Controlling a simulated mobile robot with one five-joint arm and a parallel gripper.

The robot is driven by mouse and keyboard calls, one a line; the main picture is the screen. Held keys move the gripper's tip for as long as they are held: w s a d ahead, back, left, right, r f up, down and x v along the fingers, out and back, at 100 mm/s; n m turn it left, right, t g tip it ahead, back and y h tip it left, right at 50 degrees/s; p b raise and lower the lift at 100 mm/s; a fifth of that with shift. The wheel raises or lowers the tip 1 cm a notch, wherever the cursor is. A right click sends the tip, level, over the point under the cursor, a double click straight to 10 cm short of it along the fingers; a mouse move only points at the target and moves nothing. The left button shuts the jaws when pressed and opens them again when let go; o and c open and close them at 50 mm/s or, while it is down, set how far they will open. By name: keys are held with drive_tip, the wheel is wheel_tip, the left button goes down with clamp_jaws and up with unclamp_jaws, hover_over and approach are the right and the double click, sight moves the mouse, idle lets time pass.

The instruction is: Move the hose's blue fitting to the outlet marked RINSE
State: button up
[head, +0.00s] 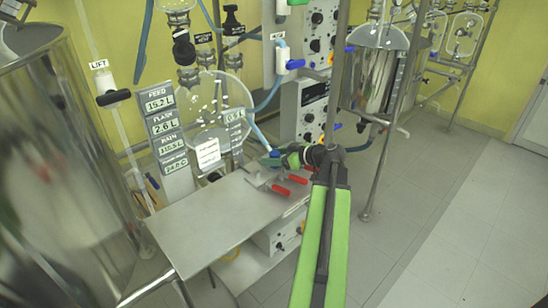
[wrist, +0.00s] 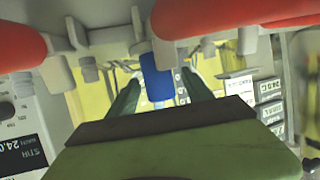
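The blue fitting (wrist: 155,78) shows in the wrist view just below a grey outlet row with red handles. My gripper (wrist: 165,82) has its two dark green fingers apart, one on each side of the fitting, with a gap visible at the right finger. In the head view my gripper (head: 282,157) is at the far edge of the steel bench, beside the red-handled valves (head: 280,188). A light blue hose (head: 260,135) comes down to that spot; the fitting's joint there is too small to make out. No label reading RINSE is legible.
A large steel vessel (head: 60,160) stands at the left, a glass flask (head: 215,105) behind the bench, and a control box (head: 303,110) behind my gripper.

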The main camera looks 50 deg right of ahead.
drive_tip(key=p+v, duration=0.6)
drive_tip(key=v, duration=1.1)
drive_tip(key=shift+r+p, duration=0.15)
drive_tip(key=shift+p, duration=0.15)
drive_tip(key=shift+s, duration=0.2)
